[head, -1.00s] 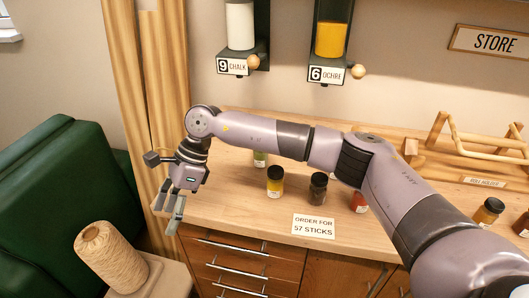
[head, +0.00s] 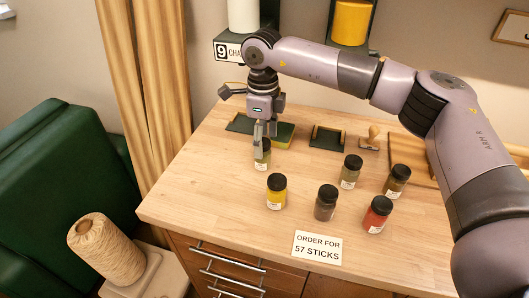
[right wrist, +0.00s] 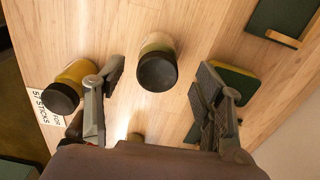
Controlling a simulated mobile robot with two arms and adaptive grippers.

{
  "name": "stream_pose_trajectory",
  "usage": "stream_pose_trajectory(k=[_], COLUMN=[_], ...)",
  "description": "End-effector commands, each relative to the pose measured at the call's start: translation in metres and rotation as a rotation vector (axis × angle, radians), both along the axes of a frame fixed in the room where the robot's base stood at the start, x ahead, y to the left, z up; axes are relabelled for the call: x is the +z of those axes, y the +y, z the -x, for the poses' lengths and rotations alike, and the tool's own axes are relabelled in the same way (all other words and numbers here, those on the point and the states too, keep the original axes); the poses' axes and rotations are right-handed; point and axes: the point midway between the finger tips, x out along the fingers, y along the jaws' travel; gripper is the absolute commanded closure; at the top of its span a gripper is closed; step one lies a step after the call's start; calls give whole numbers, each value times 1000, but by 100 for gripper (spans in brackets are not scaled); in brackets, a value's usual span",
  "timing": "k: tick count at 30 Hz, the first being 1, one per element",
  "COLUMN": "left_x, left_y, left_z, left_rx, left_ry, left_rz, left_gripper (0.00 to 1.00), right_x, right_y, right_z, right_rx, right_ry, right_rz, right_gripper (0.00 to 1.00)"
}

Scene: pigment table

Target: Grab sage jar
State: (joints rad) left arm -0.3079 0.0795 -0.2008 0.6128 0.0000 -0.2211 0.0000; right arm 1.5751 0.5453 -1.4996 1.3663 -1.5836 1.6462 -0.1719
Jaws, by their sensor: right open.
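The sage jar (head: 262,160), pale green with a black lid, stands upright on the table at the left of the jar group. My right gripper (head: 265,138) points down right over it and partly covers it in the head view. In the right wrist view, the jar (right wrist: 158,48) stands between the lines of the two spread fingers, a little beyond their tips. The right gripper (right wrist: 160,85) is open and empty. Whether a finger touches the jar cannot be told. My left gripper is not in view.
A yellow jar (head: 276,196) stands close in front. A grey-brown jar (head: 325,206), red jar (head: 376,218), olive jar (head: 350,176) and brownish jar (head: 395,184) stand to the right. A green pad (head: 284,134) lies behind. The table's left corner (head: 170,200) is clear.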

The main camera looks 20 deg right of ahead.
Motion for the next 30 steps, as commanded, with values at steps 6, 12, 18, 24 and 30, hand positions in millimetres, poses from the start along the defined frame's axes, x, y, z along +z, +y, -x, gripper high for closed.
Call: stream_pose_trajectory(k=[6,12,18,24,30], left_x=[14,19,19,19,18], left_y=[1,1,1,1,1], left_z=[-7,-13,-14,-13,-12], left_rx=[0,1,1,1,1], left_ry=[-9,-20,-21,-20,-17], left_rz=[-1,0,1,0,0], left_gripper=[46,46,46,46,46], right_x=[-27,-52,-57,-56,-56], right_y=[1,2,2,2,2], right_z=[2,2,1,2,2], right_rx=[1,1,1,1,1], right_ry=[4,0,-1,-1,-1], right_rz=[0,-1,-3,-3,-3], right_gripper=[38,38,38,45,59])
